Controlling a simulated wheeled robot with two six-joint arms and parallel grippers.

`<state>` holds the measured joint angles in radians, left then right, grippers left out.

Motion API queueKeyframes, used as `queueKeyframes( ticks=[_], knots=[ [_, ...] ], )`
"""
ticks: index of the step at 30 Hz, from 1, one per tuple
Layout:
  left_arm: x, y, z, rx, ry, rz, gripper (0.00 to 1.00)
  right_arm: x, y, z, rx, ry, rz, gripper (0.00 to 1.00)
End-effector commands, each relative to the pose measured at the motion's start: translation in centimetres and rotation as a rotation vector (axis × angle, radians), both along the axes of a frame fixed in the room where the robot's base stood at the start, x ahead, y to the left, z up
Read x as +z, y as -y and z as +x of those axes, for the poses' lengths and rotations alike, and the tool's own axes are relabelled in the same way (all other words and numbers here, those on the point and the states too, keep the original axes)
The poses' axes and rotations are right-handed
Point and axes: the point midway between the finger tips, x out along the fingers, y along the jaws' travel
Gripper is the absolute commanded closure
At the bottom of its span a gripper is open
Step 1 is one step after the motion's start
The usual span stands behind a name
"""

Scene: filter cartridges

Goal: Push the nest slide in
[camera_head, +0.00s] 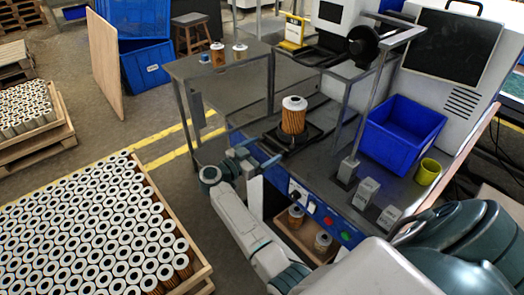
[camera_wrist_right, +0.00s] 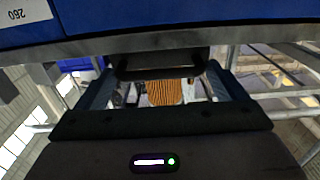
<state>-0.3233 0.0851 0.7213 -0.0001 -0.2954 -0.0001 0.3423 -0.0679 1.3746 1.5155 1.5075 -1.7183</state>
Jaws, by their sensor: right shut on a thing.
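The nest slide (camera_head: 312,137) is a dark plate at the front of the blue-edged machine bench. A filter cartridge (camera_head: 293,116) with orange pleats and a white top stands upright on it. My right gripper (camera_head: 241,156) is at the slide's front, left of the cartridge. In the right wrist view, the black slide handle (camera_wrist_right: 158,66) lies between the fingers, which are shut on it. The cartridge's orange pleats (camera_wrist_right: 164,92) show beyond the handle. How far the slide is out is hard to tell. My left gripper is not in view.
A blue bin (camera_head: 402,128) and a yellow cup (camera_head: 427,172) stand on the bench at right. A box with two cartridges (camera_head: 296,217) sits below the bench front. A side table (camera_head: 215,70) stands behind left. A pallet of cartridges (camera_head: 95,230) fills the lower left.

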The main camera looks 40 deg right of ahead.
Motion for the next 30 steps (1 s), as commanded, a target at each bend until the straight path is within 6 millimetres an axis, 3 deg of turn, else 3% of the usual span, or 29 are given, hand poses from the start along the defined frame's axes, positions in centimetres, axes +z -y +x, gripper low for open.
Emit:
queueKeyframes(
  ticks=[9, 17, 18, 19, 30],
  knots=[
    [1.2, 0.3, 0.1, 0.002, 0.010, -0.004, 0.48, 0.3, 4.4, 0.4, 0.002, 0.000, -0.002, 0.50],
    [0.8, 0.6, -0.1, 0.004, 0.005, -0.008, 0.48, 0.0, 4.5, 0.5, 0.003, 0.002, 0.001, 0.50],
    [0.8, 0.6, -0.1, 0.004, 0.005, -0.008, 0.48, 0.0, 4.5, 0.5, 0.003, 0.002, 0.001, 0.05],
    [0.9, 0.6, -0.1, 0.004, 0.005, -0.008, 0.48, 0.0, 4.5, 0.5, 0.003, 0.002, 0.001, 0.00],
    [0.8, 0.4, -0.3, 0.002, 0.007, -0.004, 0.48, -0.1, 3.7, 0.4, 0.003, 0.002, 0.003, 0.00]
  ],
)
